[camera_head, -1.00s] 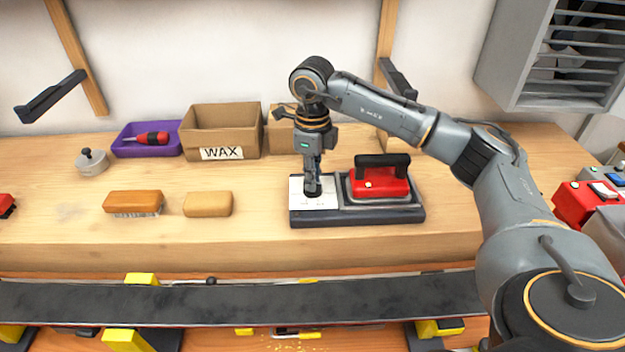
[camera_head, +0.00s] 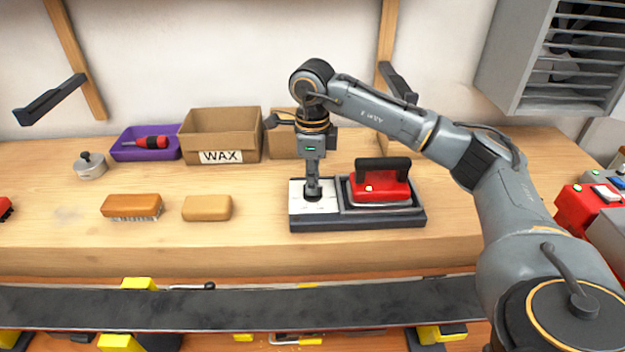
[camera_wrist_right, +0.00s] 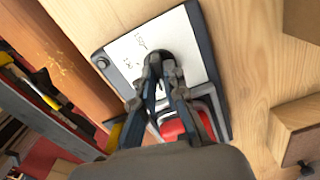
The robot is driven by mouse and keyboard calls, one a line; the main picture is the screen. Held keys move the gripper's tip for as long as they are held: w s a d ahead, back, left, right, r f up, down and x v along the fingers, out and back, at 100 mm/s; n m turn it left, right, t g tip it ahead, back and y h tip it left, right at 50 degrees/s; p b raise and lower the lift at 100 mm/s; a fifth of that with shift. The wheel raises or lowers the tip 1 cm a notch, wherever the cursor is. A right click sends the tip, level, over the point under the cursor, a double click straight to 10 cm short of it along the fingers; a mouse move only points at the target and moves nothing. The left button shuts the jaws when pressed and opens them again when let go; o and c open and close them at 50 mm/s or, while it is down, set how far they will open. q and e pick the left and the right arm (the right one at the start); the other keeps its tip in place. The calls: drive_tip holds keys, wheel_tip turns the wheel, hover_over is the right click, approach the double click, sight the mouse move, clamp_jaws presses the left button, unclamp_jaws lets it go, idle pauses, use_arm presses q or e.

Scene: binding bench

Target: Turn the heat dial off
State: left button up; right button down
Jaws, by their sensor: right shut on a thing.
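The heat dial (camera_head: 313,197) is a small black knob on the white panel (camera_head: 325,206) at the left of a dark base. My right gripper (camera_head: 313,188) points straight down over the panel and is shut on the dial. In the right wrist view the fingertips (camera_wrist_right: 160,62) close around the dark round dial (camera_wrist_right: 158,58), and they hide part of it. Marks on the white panel (camera_wrist_right: 130,44) are too small to read. A red iron (camera_head: 380,186) with a black handle rests on the right half of the base. My left gripper is not in view.
A cardboard box marked WAX (camera_head: 222,136), a purple tray (camera_head: 128,152) with a red-handled tool and a brush (camera_head: 132,206) are on the bench to the left. A tan block (camera_head: 207,208) lies nearer the base. A dark belt (camera_head: 240,309) runs along the front.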

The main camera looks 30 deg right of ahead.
drive_tip(key=c, duration=1.4)
unclamp_jaws()
wheel_tip(320, 180, up, 12)
